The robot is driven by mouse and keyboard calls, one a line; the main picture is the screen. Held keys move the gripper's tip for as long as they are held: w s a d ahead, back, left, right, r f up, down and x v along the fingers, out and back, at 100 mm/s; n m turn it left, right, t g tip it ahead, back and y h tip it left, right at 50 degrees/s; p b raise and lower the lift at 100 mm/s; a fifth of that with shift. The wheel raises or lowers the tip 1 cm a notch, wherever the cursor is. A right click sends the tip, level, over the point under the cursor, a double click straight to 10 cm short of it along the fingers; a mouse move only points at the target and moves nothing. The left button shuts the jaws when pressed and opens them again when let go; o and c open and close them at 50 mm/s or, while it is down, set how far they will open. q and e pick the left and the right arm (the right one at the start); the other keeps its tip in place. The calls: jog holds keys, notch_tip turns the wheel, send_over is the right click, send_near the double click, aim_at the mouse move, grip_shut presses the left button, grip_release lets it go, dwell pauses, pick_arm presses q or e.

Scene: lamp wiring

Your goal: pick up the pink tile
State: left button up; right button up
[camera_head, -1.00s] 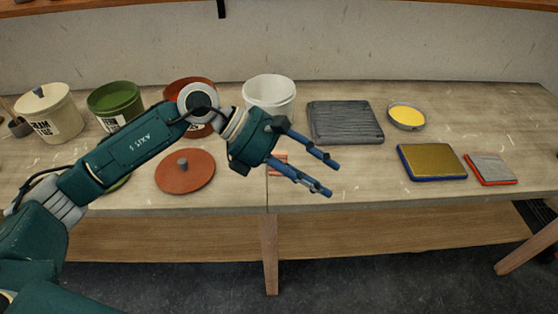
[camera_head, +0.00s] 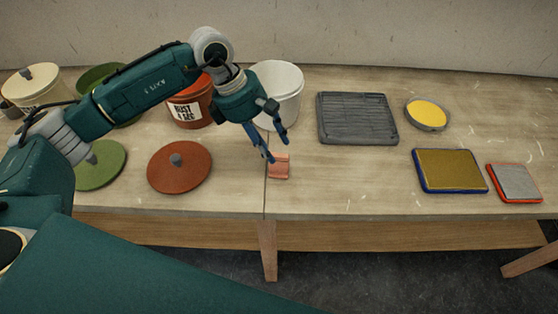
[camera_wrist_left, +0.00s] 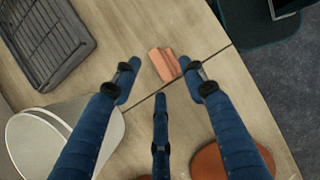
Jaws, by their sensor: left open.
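The pink tile (camera_head: 279,166) is a small pinkish block on the table by the seam between two table sections, near the front edge. In the left wrist view the tile (camera_wrist_left: 165,64) lies ahead of and between the spread fingers. My left gripper (camera_head: 277,151) is open and empty, pointing down from above, just behind the tile in the head view. In the left wrist view its blue fingers (camera_wrist_left: 160,82) do not enclose the tile. My right gripper is not in view.
A white bucket (camera_head: 283,92) stands close behind the gripper. A red lid (camera_head: 180,172) lies left of the tile, and a grey ribbed tray (camera_head: 357,118) behind right. A gold pad (camera_head: 450,171), a red-edged pad (camera_head: 514,183) and a yellow dish (camera_head: 427,114) are farther right. The table between is clear.

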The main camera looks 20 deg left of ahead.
aim_at(279, 158)
pick_arm(q)
jog(key=shift+d+f, duration=0.2)
jog(key=shift+f, duration=0.2)
jog(key=shift+w+d+f, duration=0.1)
jog(key=shift+w+f, duration=0.05)
jog(key=shift+f, duration=0.15)
jog(key=p+x, duration=0.3)
jog(key=x, duration=0.1)
jog(key=shift+f, duration=0.55)
jog(key=shift+c, duration=1)
jog(key=c, duration=0.4)
grip_shut()
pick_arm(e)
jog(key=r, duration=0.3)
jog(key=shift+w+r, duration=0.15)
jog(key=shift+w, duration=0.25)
